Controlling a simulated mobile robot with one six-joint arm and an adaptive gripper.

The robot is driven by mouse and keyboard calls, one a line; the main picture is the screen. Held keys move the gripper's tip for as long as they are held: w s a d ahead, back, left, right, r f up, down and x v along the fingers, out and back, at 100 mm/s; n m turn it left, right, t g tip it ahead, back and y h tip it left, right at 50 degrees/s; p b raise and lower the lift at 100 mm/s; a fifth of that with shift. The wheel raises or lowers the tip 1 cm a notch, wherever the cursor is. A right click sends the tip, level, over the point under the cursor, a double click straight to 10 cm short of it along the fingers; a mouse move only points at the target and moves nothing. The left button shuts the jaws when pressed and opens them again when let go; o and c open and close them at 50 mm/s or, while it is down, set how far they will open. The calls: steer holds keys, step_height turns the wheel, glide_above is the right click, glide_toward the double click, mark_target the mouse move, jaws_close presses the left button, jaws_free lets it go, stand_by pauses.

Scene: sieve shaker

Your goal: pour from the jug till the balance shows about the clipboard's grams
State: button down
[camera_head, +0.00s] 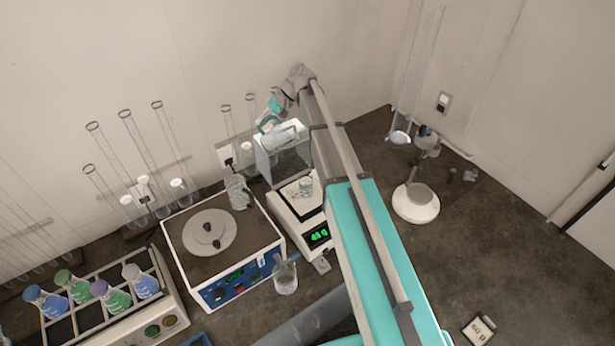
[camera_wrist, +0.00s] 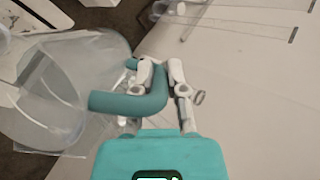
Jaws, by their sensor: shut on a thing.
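The clear jug (camera_head: 283,136) with a teal handle is held above the balance (camera_head: 285,212), at the draft shield. It looks tilted; I cannot tell whether anything flows from it. My gripper (camera_wrist: 162,88) is shut on the teal handle (camera_wrist: 130,104), with the jug's clear body (camera_wrist: 75,75) to its left in the wrist view. A small glass beaker (camera_head: 306,187) stands on the balance pan. The balance display (camera_head: 319,236) shows small green digits, perhaps 49.0. The clipboard (camera_head: 480,329) at the lower right seems to read 60 g.
A white machine with a round plate (camera_head: 209,232) stands left of the balance. A glass flask (camera_head: 285,277) stands before it. A rack (camera_head: 95,310) holds several coloured flasks. A white round-based stand (camera_head: 415,203) is to the right. The bench at right is largely clear.

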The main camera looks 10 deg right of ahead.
steer(key=shift+w+a+g+h+p, duration=0.4)
steer(key=shift+a+h+p, duration=0.3)
steer(key=shift+h, duration=0.2)
steer(key=shift+f, duration=0.1)
steer(key=shift+d, duration=0.1)
steer(key=shift+w+a+r+m+h+p, duration=0.35)
steer(key=shift+a+h+p, duration=0.15)
steer(key=shift+a+p, duration=0.1)
steer(key=a+f+g+h+b, duration=0.1)
steer(key=w+a+f+g+h+b, duration=0.1)
steer(key=f+h, duration=0.1)
steer(key=w+a+f+m+h+b, duration=0.1)
steer(key=h, duration=0.1)
steer(key=shift+a+f+g, duration=0.2)
steer(key=shift+a+g, duration=0.05)
steer(key=shift+g, duration=0.15)
